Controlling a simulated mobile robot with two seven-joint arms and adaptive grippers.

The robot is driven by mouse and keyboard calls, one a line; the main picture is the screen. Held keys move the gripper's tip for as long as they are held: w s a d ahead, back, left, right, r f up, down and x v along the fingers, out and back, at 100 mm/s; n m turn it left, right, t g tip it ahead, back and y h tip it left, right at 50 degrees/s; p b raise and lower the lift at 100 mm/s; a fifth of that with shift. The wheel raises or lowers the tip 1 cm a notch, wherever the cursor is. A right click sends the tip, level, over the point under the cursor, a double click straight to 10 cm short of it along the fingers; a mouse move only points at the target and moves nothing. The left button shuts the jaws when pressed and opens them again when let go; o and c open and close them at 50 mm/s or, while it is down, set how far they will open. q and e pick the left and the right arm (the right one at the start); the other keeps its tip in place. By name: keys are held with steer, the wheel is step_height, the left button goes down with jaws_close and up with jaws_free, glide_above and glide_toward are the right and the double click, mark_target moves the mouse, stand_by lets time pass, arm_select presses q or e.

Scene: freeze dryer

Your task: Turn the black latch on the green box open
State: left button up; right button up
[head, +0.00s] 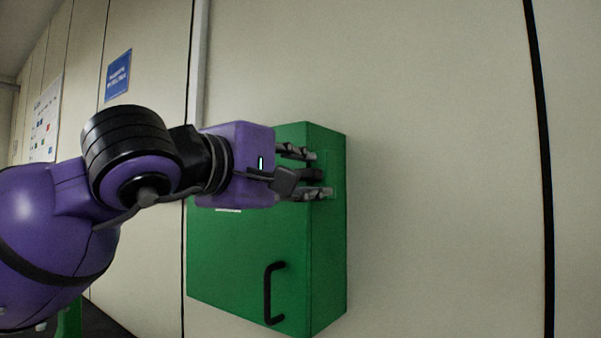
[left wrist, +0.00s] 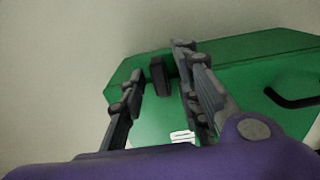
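The green box (head: 245,255) is fixed to a pale wall. The black latch (head: 312,175) is on its narrow right side face, partly hidden by my fingers. My left gripper (head: 310,172) is level with the latch, one finger above it and one below. In the left wrist view, the latch (left wrist: 157,76) stands between the two fingertips of the left gripper (left wrist: 159,66), with a visible gap on the left finger's side. Contact on the other side is unclear. The left gripper is open. My right gripper is not in view.
A black C-shaped handle (head: 269,292) sits low on the box's front face and also shows in the left wrist view (left wrist: 290,100). The wall (head: 440,180) right of the box is bare and free. A blue sign (head: 118,75) hangs at the upper left.

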arm_select(q)
jaws_close()
